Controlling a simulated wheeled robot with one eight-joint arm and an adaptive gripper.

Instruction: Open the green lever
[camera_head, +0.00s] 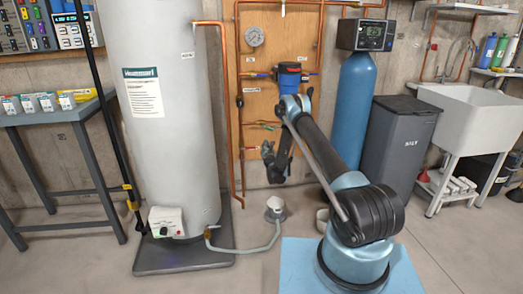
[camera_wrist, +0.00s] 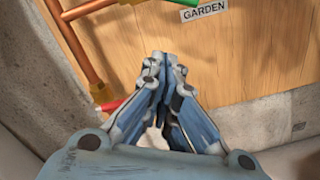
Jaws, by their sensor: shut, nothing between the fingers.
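A green lever (camera_wrist: 182,3) shows only in part at the top edge of the wrist view, at the end of a copper pipe and beside the "GARDEN" label (camera_wrist: 204,10). My gripper (camera_wrist: 160,57) is shut and empty, its fingertips together in front of the wooden panel. In the picture the fingertips lie below the green lever and apart from it.
A red lever (camera_wrist: 110,106) sits left of my fingertips near a brass fitting. Copper pipes (camera_wrist: 75,40) run along the panel (camera_wrist: 240,55). A grey tank (camera_head: 165,110) stands left, a blue cylinder (camera_head: 354,105) and a salt bin (camera_head: 400,135) right.

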